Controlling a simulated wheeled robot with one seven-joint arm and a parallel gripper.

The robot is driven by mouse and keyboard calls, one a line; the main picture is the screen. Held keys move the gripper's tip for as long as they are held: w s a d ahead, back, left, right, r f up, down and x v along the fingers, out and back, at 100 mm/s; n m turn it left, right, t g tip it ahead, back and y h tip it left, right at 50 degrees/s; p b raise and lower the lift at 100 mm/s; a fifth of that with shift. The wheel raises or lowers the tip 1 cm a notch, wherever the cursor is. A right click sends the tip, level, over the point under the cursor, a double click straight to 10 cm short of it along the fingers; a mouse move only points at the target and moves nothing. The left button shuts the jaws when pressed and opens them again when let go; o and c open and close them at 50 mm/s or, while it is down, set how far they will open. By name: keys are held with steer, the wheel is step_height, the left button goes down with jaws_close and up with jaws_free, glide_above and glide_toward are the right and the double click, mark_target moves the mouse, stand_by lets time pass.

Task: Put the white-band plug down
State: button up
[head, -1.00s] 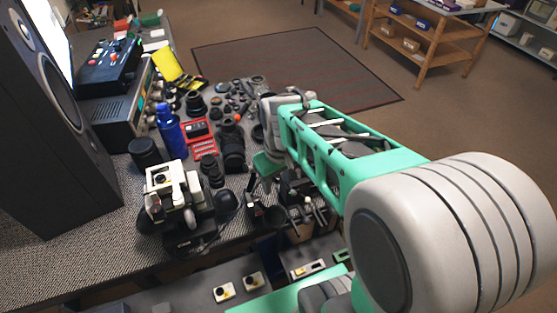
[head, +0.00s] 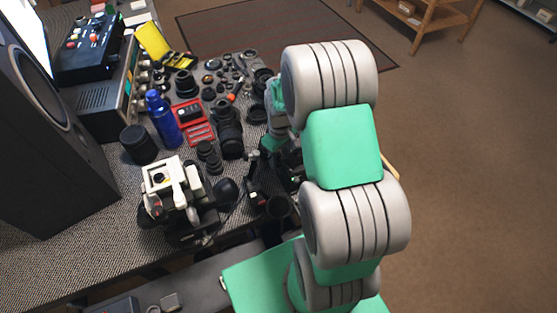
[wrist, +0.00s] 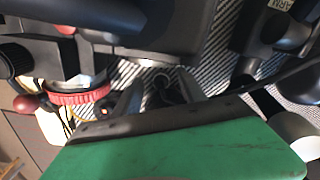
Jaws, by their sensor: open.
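My gripper (wrist: 158,90) shows in the wrist view with its two dark fingers spread apart. A small dark round thing (wrist: 165,84) shows between or beyond the fingertips, over a grey woven surface. It may be the white-band plug, but no white band can be made out on it, and I cannot tell whether it touches a finger. In the head view my arm hides the fingers, near the crowded right edge of the bench (head: 60,240).
A red ring part (wrist: 80,97) lies left of the fingers. In the head view a white-topped camera (head: 165,180), a blue bottle (head: 162,118), a red case (head: 195,125) and several lenses crowd the bench. A large speaker (head: 45,130) stands left. Open floor lies right.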

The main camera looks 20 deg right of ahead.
steer(key=shift+f, duration=0.1)
steer(key=shift+c, duration=0.3)
jaws_close()
